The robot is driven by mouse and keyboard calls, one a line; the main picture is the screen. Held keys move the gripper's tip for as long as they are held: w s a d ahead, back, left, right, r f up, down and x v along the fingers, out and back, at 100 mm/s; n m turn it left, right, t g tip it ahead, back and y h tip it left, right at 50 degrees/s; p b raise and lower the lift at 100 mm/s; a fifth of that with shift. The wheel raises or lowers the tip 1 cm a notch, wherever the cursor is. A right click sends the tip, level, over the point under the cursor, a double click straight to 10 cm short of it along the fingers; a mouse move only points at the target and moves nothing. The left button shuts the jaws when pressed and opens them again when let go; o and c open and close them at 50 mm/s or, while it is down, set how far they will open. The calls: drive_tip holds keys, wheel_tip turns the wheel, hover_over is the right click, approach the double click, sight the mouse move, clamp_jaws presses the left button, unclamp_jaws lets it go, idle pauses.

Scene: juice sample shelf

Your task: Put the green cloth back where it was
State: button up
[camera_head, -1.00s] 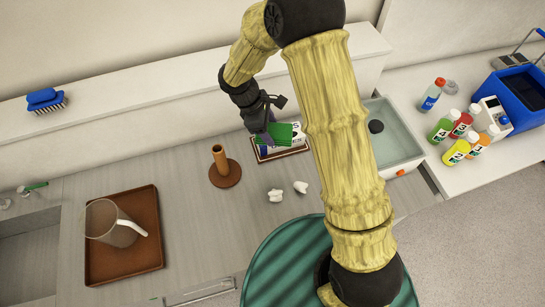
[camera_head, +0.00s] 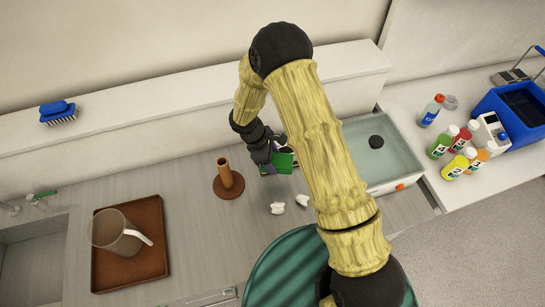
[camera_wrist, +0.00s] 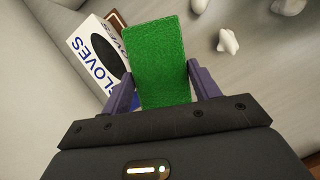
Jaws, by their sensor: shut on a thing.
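The green cloth (camera_wrist: 158,62) is a flat green rectangle between the two purple fingers of my gripper (camera_wrist: 163,88) in the wrist view. My gripper (camera_head: 270,156) is shut on it. In the head view the cloth (camera_head: 282,161) shows as a small green patch at the gripper, in front of the back ledge. A white box marked GLOVES (camera_wrist: 98,55) lies just left of and below the cloth in the wrist view, on a brown tray (camera_wrist: 116,18). In the head view my arm and gripper mostly hide this box. Whether the cloth touches it I cannot tell.
A brown upright holder (camera_head: 227,180) stands left of my gripper, with two white crumpled pieces (camera_head: 278,208) in front. A water bath (camera_head: 385,152) is at right, bottles (camera_head: 455,166) beyond it. A pitcher (camera_head: 118,238) stands on a brown tray (camera_head: 105,280). A blue brush (camera_head: 58,112) lies on the ledge.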

drive_tip(key=shift+f, duration=0.35)
drive_tip(key=shift+f+b, duration=0.4)
drive_tip(key=shift+f, duration=0.05)
drive_tip(key=shift+f, duration=0.2)
drive_tip(key=o, duration=0.9)
drive_tip(key=shift+o, duration=0.2)
drive_tip(key=shift+r, duration=0.15)
